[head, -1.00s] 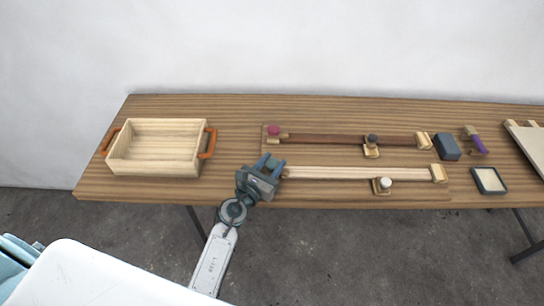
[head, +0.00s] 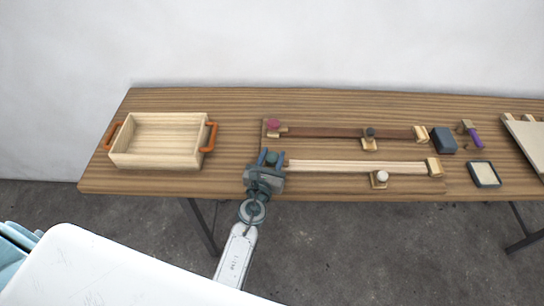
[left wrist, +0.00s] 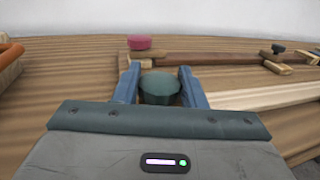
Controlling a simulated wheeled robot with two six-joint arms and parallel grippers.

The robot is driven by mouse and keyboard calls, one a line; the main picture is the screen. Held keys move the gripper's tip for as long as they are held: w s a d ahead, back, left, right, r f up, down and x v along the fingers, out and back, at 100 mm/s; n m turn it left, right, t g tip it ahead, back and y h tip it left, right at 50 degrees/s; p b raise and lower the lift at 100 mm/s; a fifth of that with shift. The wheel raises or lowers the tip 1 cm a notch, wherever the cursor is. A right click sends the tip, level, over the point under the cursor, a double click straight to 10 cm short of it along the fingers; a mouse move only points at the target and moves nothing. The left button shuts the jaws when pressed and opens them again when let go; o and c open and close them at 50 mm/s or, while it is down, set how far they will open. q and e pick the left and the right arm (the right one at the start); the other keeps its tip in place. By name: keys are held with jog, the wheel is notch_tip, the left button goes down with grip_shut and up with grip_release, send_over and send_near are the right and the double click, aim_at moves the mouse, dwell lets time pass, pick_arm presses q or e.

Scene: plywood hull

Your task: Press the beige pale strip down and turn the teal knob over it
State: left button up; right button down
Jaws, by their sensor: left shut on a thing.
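The beige pale strip (head: 350,167) lies along the front of the board, with its left end close to my left gripper. It also shows in the left wrist view (left wrist: 255,98). The teal knob (left wrist: 160,88) sits between the two blue fingers in the left wrist view. In the head view the knob (head: 271,159) is mostly covered by the gripper. My left gripper (head: 271,157) is shut on the teal knob at the strip's left end. How the strip sits under the knob is hidden. My right gripper is not in view.
A dark brown strip (head: 330,132) with a magenta knob (head: 273,124) lies behind. A white knob (head: 381,176) and a black knob (head: 370,132) stand midway along. A wooden box (head: 160,160) with orange handles is at left. A blue block (head: 444,141) and a small tray (head: 485,184) are at right.

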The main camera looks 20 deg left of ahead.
pick_arm(q)
jog(key=o, duration=1)
